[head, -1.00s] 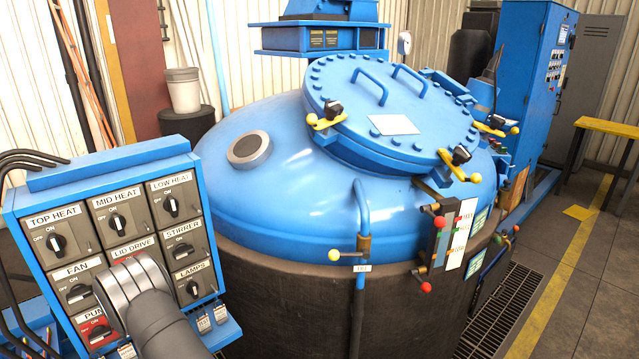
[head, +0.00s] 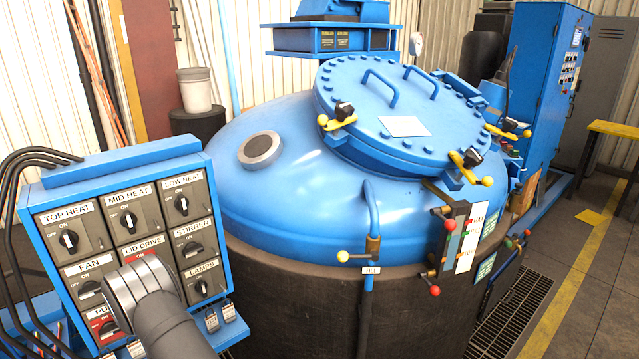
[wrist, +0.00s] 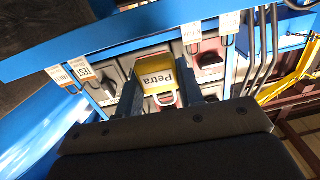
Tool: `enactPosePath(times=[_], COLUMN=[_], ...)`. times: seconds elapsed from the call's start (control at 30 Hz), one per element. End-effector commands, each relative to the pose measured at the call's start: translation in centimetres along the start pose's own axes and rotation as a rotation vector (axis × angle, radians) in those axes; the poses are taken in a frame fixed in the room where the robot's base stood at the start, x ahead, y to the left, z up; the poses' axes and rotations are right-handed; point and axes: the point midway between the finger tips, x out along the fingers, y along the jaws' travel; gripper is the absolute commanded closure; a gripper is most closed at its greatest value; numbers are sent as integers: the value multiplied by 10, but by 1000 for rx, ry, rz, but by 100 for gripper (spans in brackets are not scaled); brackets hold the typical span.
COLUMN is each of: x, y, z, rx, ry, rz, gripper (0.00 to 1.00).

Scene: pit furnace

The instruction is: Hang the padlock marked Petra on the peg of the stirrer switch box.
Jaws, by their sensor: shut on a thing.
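The Petra padlock (wrist: 157,72) is yellow with its name on a label, upside down in the wrist view. My gripper (wrist: 160,92) is shut on it, with one finger on each side. A metal shackle shows at the padlock's near end. In the head view my arm's end covers the fan and lid drive area of the panel, hiding the fingers and padlock. The grey stirrer switch box (head: 195,246) is in the right column, between low heat and lamps, right of my arm. Its peg is too small to make out. The padlock looks apart from the stirrer box.
The blue switch panel (head: 120,172) has several labelled boxes. Several tagged padlocks (head: 228,311) hang along its lower ledge, also visible in the wrist view (wrist: 190,30). Black cables curve at its left. The furnace vessel (head: 290,210) stands close to its right.

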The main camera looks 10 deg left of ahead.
Motion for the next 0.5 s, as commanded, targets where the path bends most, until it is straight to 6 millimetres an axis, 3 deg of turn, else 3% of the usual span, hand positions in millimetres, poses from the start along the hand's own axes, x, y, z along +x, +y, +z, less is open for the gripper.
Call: enactPosePath(times=[0.27, 0.5], x=[2, 24], y=[2, 37], z=[-3, -37], rx=[1, 17], ry=[2, 9], rz=[3, 48], gripper=[82, 82])
